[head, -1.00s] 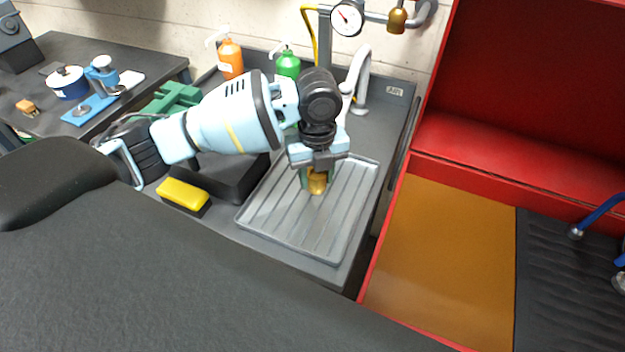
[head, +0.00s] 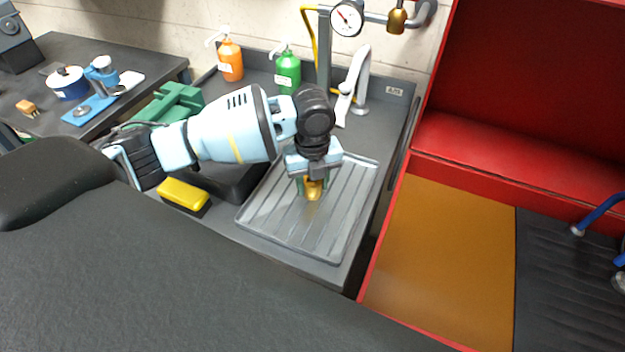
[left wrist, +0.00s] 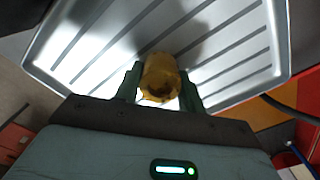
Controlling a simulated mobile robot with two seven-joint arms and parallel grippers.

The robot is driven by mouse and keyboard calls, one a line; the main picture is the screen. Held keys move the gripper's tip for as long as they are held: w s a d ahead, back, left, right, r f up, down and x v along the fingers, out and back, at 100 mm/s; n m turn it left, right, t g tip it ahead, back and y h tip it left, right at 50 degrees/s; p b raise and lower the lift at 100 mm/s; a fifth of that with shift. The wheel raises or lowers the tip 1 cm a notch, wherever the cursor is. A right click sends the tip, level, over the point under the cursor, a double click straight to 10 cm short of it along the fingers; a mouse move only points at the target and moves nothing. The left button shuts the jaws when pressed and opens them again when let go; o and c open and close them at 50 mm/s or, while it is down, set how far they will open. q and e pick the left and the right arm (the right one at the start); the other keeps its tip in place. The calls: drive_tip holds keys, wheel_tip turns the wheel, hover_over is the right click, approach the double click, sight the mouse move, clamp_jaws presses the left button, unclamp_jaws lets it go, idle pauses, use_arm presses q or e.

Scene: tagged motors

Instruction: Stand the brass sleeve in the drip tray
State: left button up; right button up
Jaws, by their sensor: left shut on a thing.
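The brass sleeve (head: 313,190) is between the fingers of my left gripper (head: 312,184), over the middle of the drip tray (head: 272,222). My left gripper is shut on it and points down. In the left wrist view the sleeve (left wrist: 160,80) sits between the two green fingers (left wrist: 160,92), its open end towards the camera. The ribbed grey drip tray (left wrist: 232,72) lies behind it. The sleeve looks about upright, low at the tray; I cannot tell whether its bottom touches. My right gripper is not in view.
An orange bottle (head: 230,60), a green bottle (head: 287,72) and a grey tap (head: 358,85) stand behind the tray. A red-walled bay (head: 385,240) is on the right.

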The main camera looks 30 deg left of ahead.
use_arm(q)
drive_tip(key=o, duration=1.2)
drive_tip(key=shift+c, duration=0.2)
wheel_tip(320, 180, up, 12)
drive_tip(key=shift+p, duration=0.3)
drive_tip(key=shift+r, duration=0.1)
